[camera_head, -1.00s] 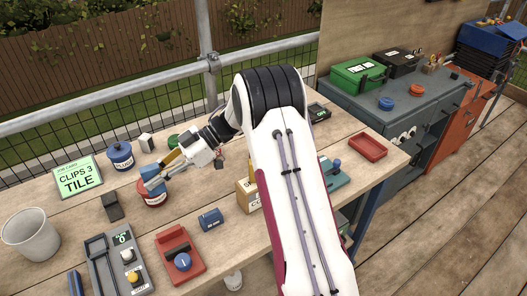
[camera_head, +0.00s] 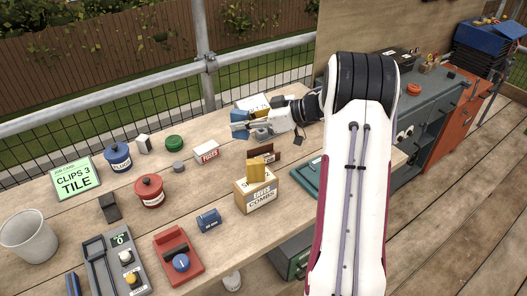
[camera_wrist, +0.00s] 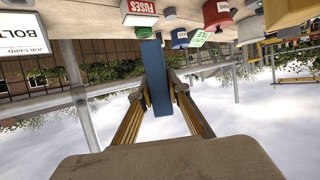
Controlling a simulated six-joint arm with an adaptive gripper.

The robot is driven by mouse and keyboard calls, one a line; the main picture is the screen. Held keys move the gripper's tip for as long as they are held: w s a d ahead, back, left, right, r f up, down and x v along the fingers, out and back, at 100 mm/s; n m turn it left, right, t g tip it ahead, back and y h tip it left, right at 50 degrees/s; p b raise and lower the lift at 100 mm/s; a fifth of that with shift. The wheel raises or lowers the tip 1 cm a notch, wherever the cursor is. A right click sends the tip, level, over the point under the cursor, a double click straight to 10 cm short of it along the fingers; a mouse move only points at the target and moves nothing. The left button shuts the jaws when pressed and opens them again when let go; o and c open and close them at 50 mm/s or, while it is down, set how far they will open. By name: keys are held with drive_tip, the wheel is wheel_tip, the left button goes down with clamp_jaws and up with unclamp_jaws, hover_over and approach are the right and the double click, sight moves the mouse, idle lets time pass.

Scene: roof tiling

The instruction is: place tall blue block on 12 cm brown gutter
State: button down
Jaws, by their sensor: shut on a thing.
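My gripper (camera_head: 243,129) is shut on a tall blue block (camera_head: 238,117), held above the back part of the bench, its fingers pointing left. In the wrist view the blue block (camera_wrist: 158,80) stands long and narrow between the two fingertips (camera_wrist: 160,88). A short brown piece (camera_head: 264,154), which looks like the gutter, lies on the bench in front of my gripper and behind the eaves combs box. Its length cannot be read. The block is apart from it.
The eaves combs box (camera_head: 256,196) carries a yellow block (camera_head: 257,170). The fuses box (camera_head: 206,153) stands left of the brown piece. A red pot (camera_head: 149,190), a blue pot (camera_head: 118,156) and a green lid (camera_head: 174,143) stand farther left. A railing (camera_head: 160,77) runs behind the bench.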

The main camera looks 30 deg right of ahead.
drive_tip(key=d+m+t+h, duration=0.2)
drive_tip(key=d+m+h, duration=0.1)
drive_tip(key=d, duration=0.5)
drive_tip(key=shift+w+d+f+m+h, duration=0.15)
drive_tip(key=shift+w+d+m+h, duration=0.25)
drive_tip(key=shift+m, duration=0.1)
wheel_tip(320, 180, down, 6)
drive_tip(key=shift+f, duration=0.15)
drive_tip(key=shift+f, duration=1.85)
drive_tip(key=shift+f, duration=0.2)
